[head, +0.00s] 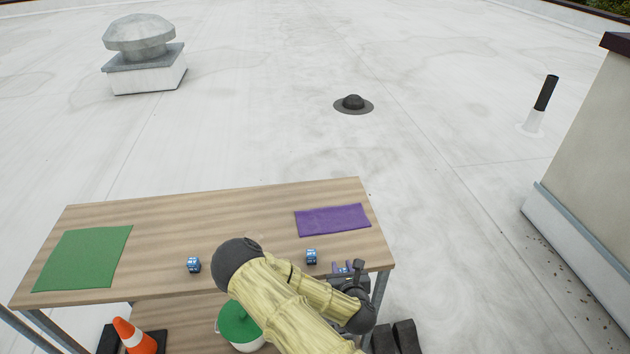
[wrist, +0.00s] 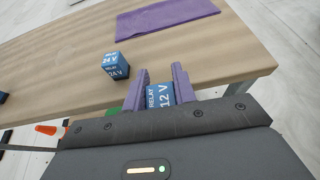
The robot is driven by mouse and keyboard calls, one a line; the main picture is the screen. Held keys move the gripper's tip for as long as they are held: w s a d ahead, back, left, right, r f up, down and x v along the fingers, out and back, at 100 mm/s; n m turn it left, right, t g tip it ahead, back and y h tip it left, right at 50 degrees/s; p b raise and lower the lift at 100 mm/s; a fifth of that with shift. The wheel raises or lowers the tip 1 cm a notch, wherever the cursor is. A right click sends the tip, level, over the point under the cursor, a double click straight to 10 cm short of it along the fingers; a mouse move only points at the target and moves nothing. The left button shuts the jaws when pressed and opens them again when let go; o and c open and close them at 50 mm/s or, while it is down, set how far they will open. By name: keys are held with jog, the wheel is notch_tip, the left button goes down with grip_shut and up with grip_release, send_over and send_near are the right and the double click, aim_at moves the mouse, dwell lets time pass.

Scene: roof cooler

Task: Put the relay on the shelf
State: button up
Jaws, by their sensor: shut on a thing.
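My gripper (head: 345,267) is at the right end of the wooden table, near its front edge. In the wrist view its purple fingers (wrist: 158,88) are shut on a blue relay marked 12 V (wrist: 160,97). A second blue relay, marked 24 V (wrist: 115,65), stands on the tabletop beyond the fingers, apart from them; it also shows in the head view (head: 311,256). A third blue relay (head: 193,265) stands on the tabletop further left; its marking is too small to read. A lower wooden shelf (head: 190,312) shows under the tabletop, partly hidden by my arm.
A purple mat (head: 333,220) lies at the table's back right and a green mat (head: 83,258) at its left. Below the tabletop are a green-and-white pot (head: 236,325) and an orange cone (head: 133,336). The middle of the tabletop (head: 210,225) is clear.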

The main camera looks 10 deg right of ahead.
jog(key=s+f, duration=0.5)
jog(key=f, duration=0.4)
jog(key=shift+s+f, duration=0.2)
jog(key=shift+f, duration=0.2)
jog(key=shift+d, duration=0.15)
